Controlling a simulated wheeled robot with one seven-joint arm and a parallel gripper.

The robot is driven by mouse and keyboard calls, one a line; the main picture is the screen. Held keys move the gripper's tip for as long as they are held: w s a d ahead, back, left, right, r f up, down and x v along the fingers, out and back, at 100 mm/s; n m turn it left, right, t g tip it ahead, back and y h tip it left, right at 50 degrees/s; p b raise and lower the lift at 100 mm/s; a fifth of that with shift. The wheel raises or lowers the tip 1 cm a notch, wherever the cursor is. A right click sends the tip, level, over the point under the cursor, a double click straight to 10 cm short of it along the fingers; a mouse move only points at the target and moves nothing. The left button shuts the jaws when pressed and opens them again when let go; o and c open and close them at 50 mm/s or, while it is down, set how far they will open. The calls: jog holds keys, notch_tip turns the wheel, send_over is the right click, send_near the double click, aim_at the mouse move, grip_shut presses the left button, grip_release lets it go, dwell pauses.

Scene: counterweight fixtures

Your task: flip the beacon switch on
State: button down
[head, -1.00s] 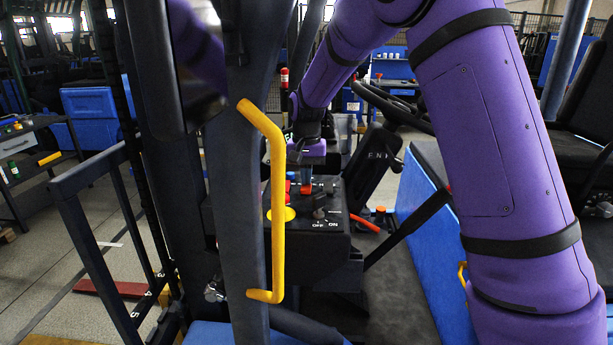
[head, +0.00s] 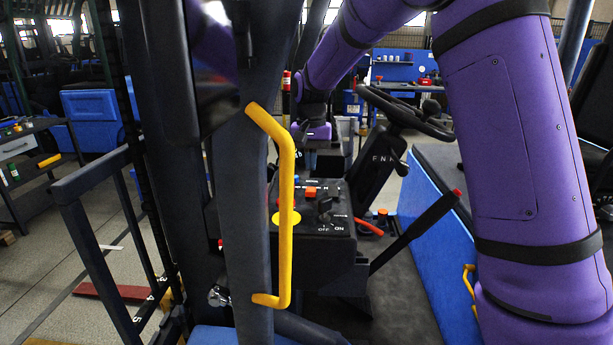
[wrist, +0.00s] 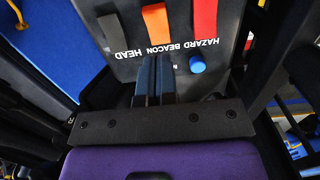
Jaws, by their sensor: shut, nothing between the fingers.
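The beacon switch is an orange rocker (wrist: 157,24) on a dark control panel, beside the BEACON label in the wrist view. An orange switch (head: 311,191) also shows on the panel in the head view. I cannot tell which way the rocker is tipped. My gripper (wrist: 152,82) is shut and empty, its dark blue fingers pointing at the panel near the BEACON label, apart from the rocker in the picture. In the head view my gripper (head: 310,164) hangs just above and behind the panel, its fingertips partly hard to make out.
A red rocker (wrist: 205,16) by HAZARD and a dark rocker (wrist: 113,32) by HEAD flank it. A blue button (wrist: 197,63) is close to the fingers. A black OFF/ON key switch (head: 325,207), a yellow grab bar (head: 288,205) and a steering wheel (head: 405,112) are near.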

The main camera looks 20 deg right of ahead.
notch_tip(320, 180, up, 9)
jog(key=w, duration=0.1)
jog(key=shift+w+d, duration=0.3)
jog(key=shift+d, duration=0.05)
dwell(0.3)
